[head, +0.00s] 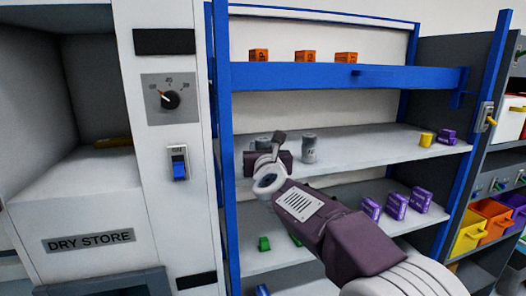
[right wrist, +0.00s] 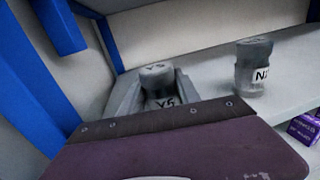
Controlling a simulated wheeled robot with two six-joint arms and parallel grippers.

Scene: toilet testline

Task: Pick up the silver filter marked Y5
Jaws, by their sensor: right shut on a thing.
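The silver filter marked Y5 (right wrist: 157,78) stands upright between the fingers of my right gripper in the right wrist view, its label partly covered by the gripper body. In the head view its top (head: 262,143) shows behind my right gripper (head: 266,158), on the middle shelf near the left post. My right gripper is shut on this filter. A second grey filter with a label starting with N (head: 309,148) stands upright to the right on the same shelf, apart from the gripper; it also shows in the right wrist view (right wrist: 252,68). My left gripper is not in view.
The blue-framed rack has a middle shelf (head: 362,146), clear right of the second filter up to a yellow item (head: 426,140). Orange boxes (head: 305,56) stand above, purple boxes (head: 396,205) below. The dry store cabinet (head: 90,239) is at left.

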